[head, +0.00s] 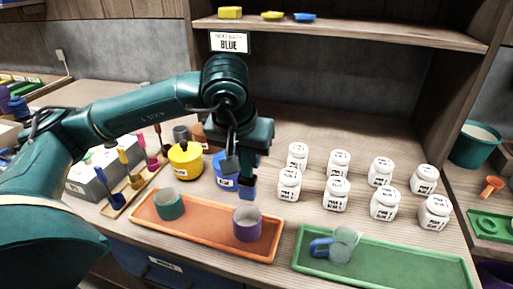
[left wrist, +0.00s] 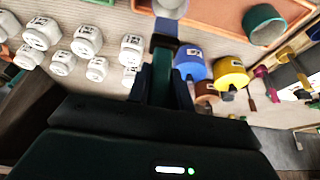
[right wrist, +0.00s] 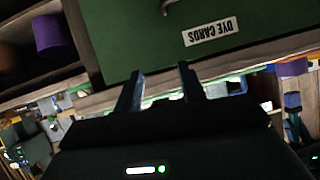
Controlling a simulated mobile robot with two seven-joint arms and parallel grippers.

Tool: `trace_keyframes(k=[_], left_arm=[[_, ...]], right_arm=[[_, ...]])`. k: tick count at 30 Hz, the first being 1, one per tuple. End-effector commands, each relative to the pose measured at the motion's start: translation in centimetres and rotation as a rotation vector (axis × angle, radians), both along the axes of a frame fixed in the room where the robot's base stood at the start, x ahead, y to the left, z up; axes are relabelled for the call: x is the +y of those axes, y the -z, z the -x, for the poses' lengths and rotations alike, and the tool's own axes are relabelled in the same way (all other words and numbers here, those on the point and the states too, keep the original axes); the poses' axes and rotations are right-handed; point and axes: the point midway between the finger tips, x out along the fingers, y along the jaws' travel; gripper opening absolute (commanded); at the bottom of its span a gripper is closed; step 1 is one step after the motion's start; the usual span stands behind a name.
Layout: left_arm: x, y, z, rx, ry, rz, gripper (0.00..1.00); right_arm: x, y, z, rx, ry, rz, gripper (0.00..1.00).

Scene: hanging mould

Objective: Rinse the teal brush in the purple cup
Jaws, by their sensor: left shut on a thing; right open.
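My left gripper (head: 246,172) is shut on the teal brush (left wrist: 161,72), pointing down. Its broad dark-blue end (head: 248,188) shows below the fingers, and most of the handle is hidden in the head view. The purple cup (head: 247,225) stands on the orange tray (head: 200,226), just below and in front of the brush end. The cup also shows at the top edge of the left wrist view (left wrist: 170,8). The brush end appears outside the cup, above rim height. My right gripper (right wrist: 160,85) is open and empty, facing a green drawer front.
A teal cup (head: 169,204) stands on the same tray. Yellow (head: 185,162) and blue (head: 225,172) pots are behind it. Several white jars (head: 337,194) stand to the right. A brush rack (head: 130,190) is at left.

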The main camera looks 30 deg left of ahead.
Motion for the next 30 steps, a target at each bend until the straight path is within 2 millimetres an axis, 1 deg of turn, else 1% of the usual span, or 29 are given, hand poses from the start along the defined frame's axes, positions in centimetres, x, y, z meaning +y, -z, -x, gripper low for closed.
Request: trace_keyframes(k=[5, 17, 20, 24, 27, 30], left_arm=[[0.2, 1.0, 0.1, 0.000, -0.001, -0.001, 0.00], [0.2, 5.1, 0.1, 0.000, -0.002, -0.001, 0.00], [0.1, 6.3, 0.0, -0.001, -0.002, 0.000, 0.00], [0.1, 7.7, 0.0, 0.000, -0.001, -0.001, 0.00], [0.1, 8.7, 0.0, 0.000, -0.001, -0.001, 0.00], [0.1, 9.6, 0.0, 0.000, -0.001, -0.001, 0.00]], right_arm=[[0.1, 0.7, 0.3, 0.007, 0.001, -0.011, 0.40], [0.5, 2.4, 0.4, 0.009, 0.005, -0.055, 0.40], [0.5, 3.3, 0.3, 0.004, 0.009, -0.067, 0.40], [0.4, 3.4, 0.1, -0.023, 0.019, -0.089, 0.40], [-0.3, 3.0, 0.8, -0.059, 0.034, -0.088, 0.40], [-0.7, 2.8, 0.9, -0.092, 0.041, -0.084, 0.40]])
